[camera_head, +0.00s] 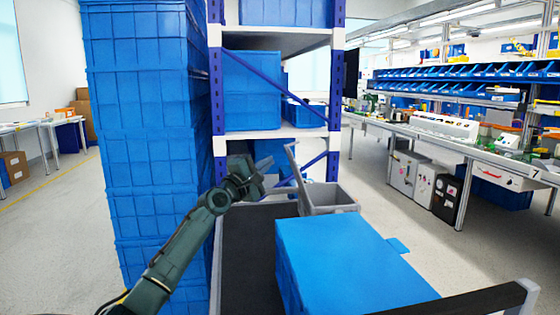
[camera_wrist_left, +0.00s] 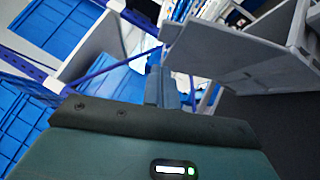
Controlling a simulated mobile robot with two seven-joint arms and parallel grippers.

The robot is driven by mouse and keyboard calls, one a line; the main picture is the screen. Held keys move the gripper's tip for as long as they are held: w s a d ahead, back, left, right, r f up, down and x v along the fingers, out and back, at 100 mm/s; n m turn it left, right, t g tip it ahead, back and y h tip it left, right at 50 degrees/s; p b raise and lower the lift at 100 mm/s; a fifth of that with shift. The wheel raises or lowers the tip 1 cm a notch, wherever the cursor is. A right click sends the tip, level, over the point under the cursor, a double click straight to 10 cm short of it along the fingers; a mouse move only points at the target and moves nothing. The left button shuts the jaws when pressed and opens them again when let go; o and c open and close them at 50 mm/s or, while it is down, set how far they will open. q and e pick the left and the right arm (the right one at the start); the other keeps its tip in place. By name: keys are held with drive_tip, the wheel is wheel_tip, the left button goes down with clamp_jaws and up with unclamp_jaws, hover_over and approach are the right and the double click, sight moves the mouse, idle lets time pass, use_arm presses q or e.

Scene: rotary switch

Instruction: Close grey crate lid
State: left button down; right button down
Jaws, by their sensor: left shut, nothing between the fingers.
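The grey crate (camera_head: 331,197) stands on the cart beyond the blue box. Its grey lid (camera_head: 298,168) stands up, tilted, at the crate's left side, so the crate is open at the top. My left gripper (camera_head: 284,182) is shut and empty, just left of the lid. From the head view I cannot tell whether it touches the lid. In the left wrist view the shut fingers (camera_wrist_left: 161,88) show near a large grey panel (camera_wrist_left: 245,55), which seems to be part of the crate or its lid. My right gripper is not in view.
A large blue box (camera_head: 340,250) sits on the cart in front of the crate. The dark cart deck (camera_head: 250,260) is bare on the left. A tall stack of blue crates (camera_head: 145,130) stands left of my arm. A shelf rack (camera_head: 335,90) rises behind the crate.

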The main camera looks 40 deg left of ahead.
use_arm(q)
drive_tip(key=w+d+p, duration=0.1)
drive_tip(key=w+d+r, duration=0.1)
drive_tip(key=w, duration=0.1)
drive_tip(key=shift+w+d+r+p, duration=0.1)
drive_tip(key=shift+d+r+p, duration=0.1)
drive_tip(key=shift+p, duration=0.2)
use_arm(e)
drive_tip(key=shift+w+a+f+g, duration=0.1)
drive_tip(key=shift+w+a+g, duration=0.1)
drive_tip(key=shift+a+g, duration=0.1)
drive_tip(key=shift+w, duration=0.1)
